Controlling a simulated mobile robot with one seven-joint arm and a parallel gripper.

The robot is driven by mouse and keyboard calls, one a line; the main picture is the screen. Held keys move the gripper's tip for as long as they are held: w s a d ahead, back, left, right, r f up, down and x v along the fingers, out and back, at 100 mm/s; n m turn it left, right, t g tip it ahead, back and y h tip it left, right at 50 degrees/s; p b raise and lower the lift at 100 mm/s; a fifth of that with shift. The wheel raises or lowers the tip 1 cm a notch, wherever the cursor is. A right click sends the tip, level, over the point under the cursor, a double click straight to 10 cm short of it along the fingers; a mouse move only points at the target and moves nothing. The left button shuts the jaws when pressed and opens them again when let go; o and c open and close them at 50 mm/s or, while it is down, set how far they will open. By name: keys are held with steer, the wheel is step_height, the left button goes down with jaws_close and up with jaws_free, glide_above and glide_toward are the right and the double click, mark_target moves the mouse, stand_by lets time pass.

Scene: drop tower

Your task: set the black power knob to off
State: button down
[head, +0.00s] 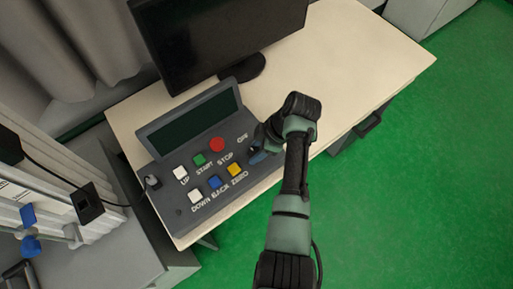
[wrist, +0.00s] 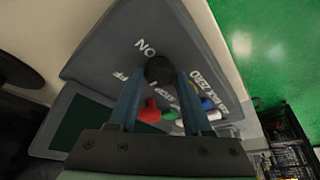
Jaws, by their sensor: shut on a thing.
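The black power knob (wrist: 160,69) sits on the grey control panel (wrist: 195,45) between the tips of my gripper's two blue-grey fingers (wrist: 158,78). The fingers are shut on it. The label ON shows beside the knob in the wrist view, and part of the OFF label shows left of it. Which way the knob points cannot be told. In the head view my gripper (head: 258,152) reaches down to the right end of the panel (head: 172,205), just below the OFF label. The knob is mostly hidden there by the gripper.
Red, green, blue, yellow and white buttons, including the red STOP button (head: 217,144), lie left of my gripper. A dark panel screen (head: 195,120) tilts up behind them. A black monitor (head: 215,40) stands at the back of the cream table (head: 355,50). The table's right side is clear.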

steer(key=shift+c, duration=1.7)
jaws_free()
steer(key=v, duration=1.3)
